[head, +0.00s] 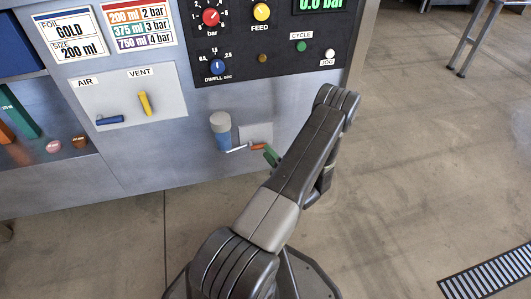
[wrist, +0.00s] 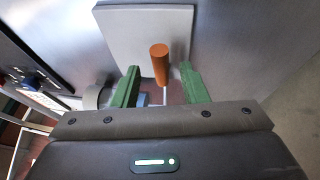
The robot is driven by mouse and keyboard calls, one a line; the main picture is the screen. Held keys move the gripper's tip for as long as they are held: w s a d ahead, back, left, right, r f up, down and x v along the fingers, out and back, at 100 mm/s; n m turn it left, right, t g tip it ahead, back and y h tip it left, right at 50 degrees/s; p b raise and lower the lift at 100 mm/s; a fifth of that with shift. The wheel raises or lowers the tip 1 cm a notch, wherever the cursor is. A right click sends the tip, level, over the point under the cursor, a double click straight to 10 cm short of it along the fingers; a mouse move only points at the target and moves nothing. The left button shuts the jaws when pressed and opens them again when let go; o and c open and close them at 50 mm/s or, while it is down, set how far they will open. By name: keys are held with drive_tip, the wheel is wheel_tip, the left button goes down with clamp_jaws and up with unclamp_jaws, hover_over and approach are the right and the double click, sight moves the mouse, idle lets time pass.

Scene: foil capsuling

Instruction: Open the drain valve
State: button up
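The drain valve's orange handle (head: 258,147) sticks out from a small grey plate (head: 257,131) low on the machine front, on a thin pale rod. In the wrist view the orange handle (wrist: 160,63) shows between the two green fingers of my gripper (wrist: 160,70), with a gap on each side. My gripper is open and seems not to touch the handle. In the head view the green fingers (head: 271,155) are just right of the handle, and my arm hides the rest of the gripper.
A blue and grey cylinder (head: 221,131) stands just left of the plate. The AIR lever (head: 110,120), blue, and VENT lever (head: 145,103), yellow, are up left. The control panel (head: 265,45) is above; its display reads 0.0 bar. Open floor lies right.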

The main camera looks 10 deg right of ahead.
drive_tip(key=shift+x, duration=1.5)
drive_tip(key=shift+d, duration=0.1)
clamp_jaws()
